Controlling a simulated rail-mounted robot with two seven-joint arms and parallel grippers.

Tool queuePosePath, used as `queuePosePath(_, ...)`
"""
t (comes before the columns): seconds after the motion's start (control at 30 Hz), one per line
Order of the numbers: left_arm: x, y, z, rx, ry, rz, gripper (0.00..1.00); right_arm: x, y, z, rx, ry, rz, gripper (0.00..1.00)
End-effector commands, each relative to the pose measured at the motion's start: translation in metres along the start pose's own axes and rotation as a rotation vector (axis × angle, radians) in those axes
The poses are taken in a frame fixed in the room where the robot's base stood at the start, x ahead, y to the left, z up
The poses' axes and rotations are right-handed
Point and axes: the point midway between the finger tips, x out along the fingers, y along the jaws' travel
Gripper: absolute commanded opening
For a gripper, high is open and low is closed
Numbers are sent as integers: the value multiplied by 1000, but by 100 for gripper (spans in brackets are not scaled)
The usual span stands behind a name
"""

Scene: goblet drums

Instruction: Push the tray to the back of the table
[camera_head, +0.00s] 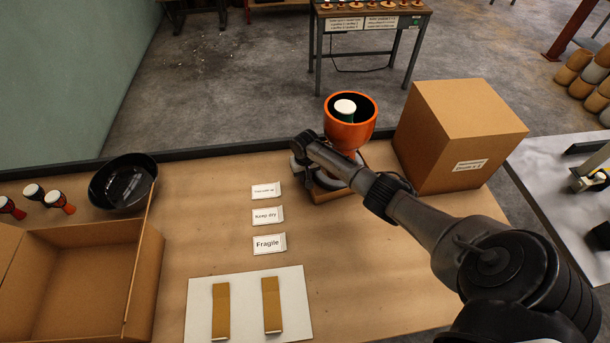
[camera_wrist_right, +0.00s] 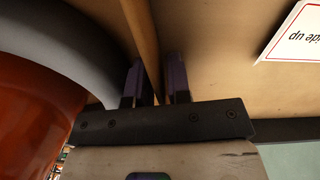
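A small brown tray (camera_head: 327,195) stands near the back edge of the table. On it an orange goblet drum (camera_head: 349,133) rests upright in a grey ring; a white-topped object sits in the drum's mouth. My right gripper (camera_wrist_right: 156,75) is down beside the drum and ring. In the right wrist view its two fingers stand apart, with a thin brown strip, which looks like the tray's wall (camera_wrist_right: 141,25), running between them. I cannot tell whether they touch it. In the head view my right arm hides the fingers and part of the tray. My left gripper is not in view.
A closed carton (camera_head: 450,140) stands just right of the drum. Label cards (camera_head: 268,215) lie to the left. A white board (camera_head: 250,300) with two cardboard strips lies in front. An open box (camera_head: 80,280), black bowl (camera_head: 122,183) and small drums are at left. A dark rail (camera_head: 225,148) edges the table's back.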

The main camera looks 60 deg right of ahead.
Motion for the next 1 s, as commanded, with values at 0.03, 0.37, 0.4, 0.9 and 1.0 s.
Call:
queuePosePath(0.03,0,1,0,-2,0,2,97,0,0,0,0,0,0,18)
queuePosePath(0.37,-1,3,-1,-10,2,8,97,0,0,0,0,0,0,0)
queuePosePath(0.4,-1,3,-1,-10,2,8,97,0,0,0,0,0,0,0)
queuePosePath(0.9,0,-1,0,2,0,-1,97,0,7,-2,0,0,2,0)
queuePosePath(1.0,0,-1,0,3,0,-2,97,0,12,-4,0,0,3,0)
